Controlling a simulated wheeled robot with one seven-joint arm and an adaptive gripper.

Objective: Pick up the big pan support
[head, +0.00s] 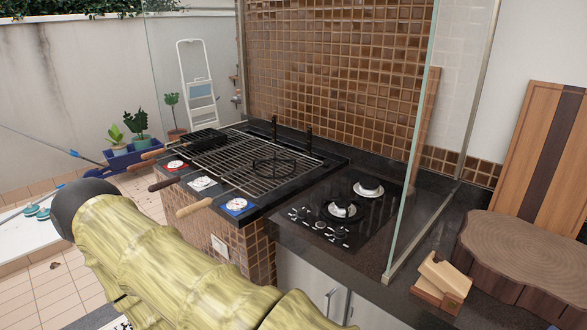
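A black metal pan support (275,166), a ring with prongs, lies on the right part of the grill grate (235,160). My arm crosses the lower left of the head view in a yellow-green cover with a dark rounded part. My gripper is not visible in this view, so its distance from the support cannot be told. Nothing visible touches the support except the grate under it.
A black cooktop (315,232) with two burners and several knobs is right of the grill. A glass panel (413,150) stands right of it. Wooden skewer handles (195,207) stick out in front. A wooden block (440,278) and round slab (525,243) are at right.

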